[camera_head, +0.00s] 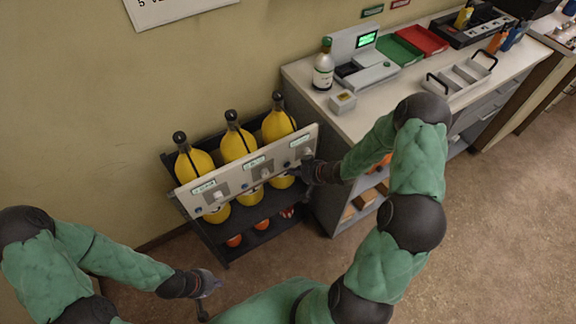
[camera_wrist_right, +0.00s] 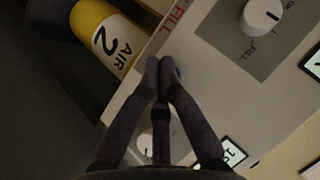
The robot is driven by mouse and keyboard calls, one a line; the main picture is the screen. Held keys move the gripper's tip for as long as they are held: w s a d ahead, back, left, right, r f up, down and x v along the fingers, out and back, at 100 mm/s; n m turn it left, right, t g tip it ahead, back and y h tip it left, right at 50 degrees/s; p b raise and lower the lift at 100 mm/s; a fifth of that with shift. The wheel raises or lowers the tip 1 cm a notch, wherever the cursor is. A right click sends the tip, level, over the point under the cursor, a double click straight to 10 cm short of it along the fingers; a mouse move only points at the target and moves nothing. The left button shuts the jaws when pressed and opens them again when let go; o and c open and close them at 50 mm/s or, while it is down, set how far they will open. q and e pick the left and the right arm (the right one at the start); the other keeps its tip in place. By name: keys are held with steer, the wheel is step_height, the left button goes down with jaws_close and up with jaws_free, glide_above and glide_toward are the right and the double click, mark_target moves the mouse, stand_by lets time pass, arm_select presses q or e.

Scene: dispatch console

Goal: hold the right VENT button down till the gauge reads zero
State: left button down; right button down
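Three yellow air cylinders (camera_head: 239,146) stand in a dark rack behind a pale slanted panel (camera_head: 226,178). The panel carries three small displays, grey knob plates and blue buttons. My right gripper (camera_head: 309,170) is at the panel's right end. In the right wrist view its fingers (camera_wrist_right: 159,76) are together, with nothing seen between them. A blue button (camera_wrist_right: 177,72) shows partly behind the fingertips. I cannot tell whether they touch or press it. A display (camera_wrist_right: 233,153) shows beside the fingers, its reading unclear.
A white knob (camera_wrist_right: 262,15) sits near the fingers, and a yellow cylinder (camera_wrist_right: 105,38) reads AIR 2. A counter (camera_head: 329,121) at the right holds a bottle (camera_head: 323,70), a machine with a green screen (camera_head: 366,40) and trays. Open floor lies to the right.

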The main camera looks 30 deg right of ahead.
steer(key=shift+w, duration=0.15)
steer(key=shift+w+p, duration=0.3)
steer(key=shift+p, duration=0.05)
steer(key=shift+w, duration=0.35)
stand_by(1.7)
steer(key=shift+s, duration=0.1)
steer(key=shift+s+p, duration=0.4)
steer(key=shift+s, duration=0.3)
steer(key=s+p, duration=0.1)
steer(key=s, duration=0.4)
steer(key=shift+d, duration=0.2)
steer(key=shift+a, duration=0.1)
stand_by(0.5)
